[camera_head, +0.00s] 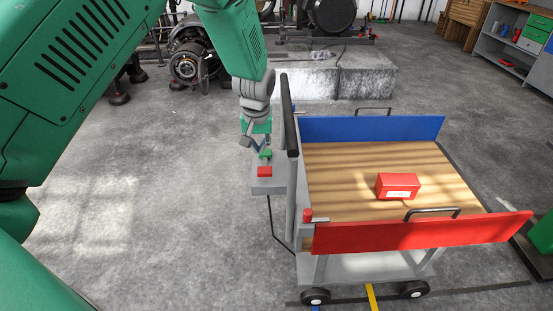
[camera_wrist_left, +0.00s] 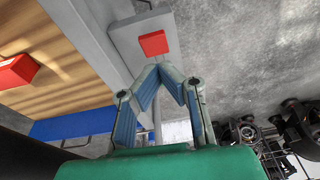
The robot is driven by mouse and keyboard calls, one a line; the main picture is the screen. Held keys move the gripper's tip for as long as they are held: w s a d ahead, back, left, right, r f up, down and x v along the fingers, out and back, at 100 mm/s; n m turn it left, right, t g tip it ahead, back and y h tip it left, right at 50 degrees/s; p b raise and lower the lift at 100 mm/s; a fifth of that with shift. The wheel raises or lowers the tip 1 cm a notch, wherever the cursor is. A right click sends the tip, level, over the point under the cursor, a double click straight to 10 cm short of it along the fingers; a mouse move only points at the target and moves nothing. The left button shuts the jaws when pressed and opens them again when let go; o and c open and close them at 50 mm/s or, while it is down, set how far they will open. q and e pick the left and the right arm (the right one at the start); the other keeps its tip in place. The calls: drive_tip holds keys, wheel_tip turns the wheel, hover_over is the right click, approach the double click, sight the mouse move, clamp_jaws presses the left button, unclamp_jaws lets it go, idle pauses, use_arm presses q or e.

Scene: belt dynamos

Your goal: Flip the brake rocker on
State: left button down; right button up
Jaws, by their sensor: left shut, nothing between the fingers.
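The brake rocker, a small red block (camera_head: 264,172), sits on a grey box (camera_head: 268,187) fixed to the left side of a cart. In the left wrist view the red block (camera_wrist_left: 153,43) lies just beyond my fingertips on the pale grey box (camera_wrist_left: 128,38). My left gripper (camera_head: 263,153) is above and behind the block, pointing down. In the left wrist view its fingers (camera_wrist_left: 158,69) come together at the tips with nothing between them. The tips look close to the block, but I cannot tell if they touch. The rocker's tilt is not clear. My right gripper is not in view.
The cart has a wooden top (camera_head: 345,165), a blue board (camera_head: 370,129), a red board (camera_head: 420,232) and a dark-topped upright (camera_head: 289,115) close beside my gripper. A red box (camera_head: 397,186) stands on it. Machines stand behind. The floor at left is clear.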

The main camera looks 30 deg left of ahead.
use_arm(q)
drive_tip(key=w+r, duration=0.1)
drive_tip(key=r, duration=0.1)
drive_tip(key=w+a+r, duration=0.1)
drive_tip(key=w, duration=0.1)
drive_tip(key=shift+w+r, duration=0.1)
drive_tip(key=shift+r, duration=0.3)
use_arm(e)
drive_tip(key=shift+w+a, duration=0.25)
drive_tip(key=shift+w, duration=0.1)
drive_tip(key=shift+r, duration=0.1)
use_arm(q)
drive_tip(key=shift+d+f, duration=0.1)
drive_tip(key=b, duration=0.1)
approach(265, 169)
drive_tip(key=x, duration=0.6)
drive_tip(key=shift+w+a+f, duration=0.1)
drive_tip(key=shift+w+a, duration=0.15)
drive_tip(key=shift+a, duration=0.15)
drive_tip(key=shift+d+f, duration=0.15)
drive_tip(key=shift+f, duration=0.35)
drive_tip(key=shift+d, duration=0.1)
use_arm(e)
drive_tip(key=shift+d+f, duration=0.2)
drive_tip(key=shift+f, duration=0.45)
